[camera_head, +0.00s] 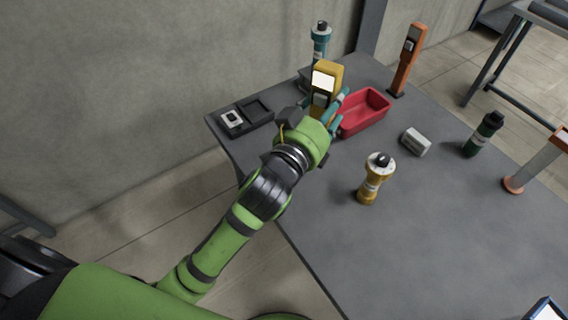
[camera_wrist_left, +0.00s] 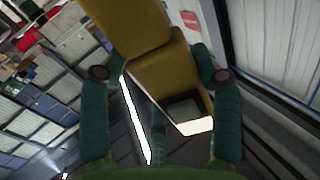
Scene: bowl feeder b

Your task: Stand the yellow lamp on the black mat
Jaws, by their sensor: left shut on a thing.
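The yellow lamp (camera_head: 328,70), a yellow block with a lit white panel, is up in my left gripper (camera_head: 330,105) over the back left of the table, seemingly upright. In the left wrist view the lamp (camera_wrist_left: 165,72) sits between the green fingers of the left gripper (camera_wrist_left: 160,80), which is shut on it. Its lower end is hidden behind the gripper in the head view. A flat black square (camera_head: 258,109), perhaps the black mat, lies at the table's left back corner, left of the gripper. My right gripper is not in view.
A small white-topped dark piece (camera_head: 232,118) lies beside the black square. A red bin (camera_head: 364,114), a teal flashlight (camera_head: 320,42) and an orange lamp (camera_head: 408,60) stand near the gripper. A yellow flashlight (camera_head: 371,186) and a grey-white box (camera_head: 415,142) are nearer.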

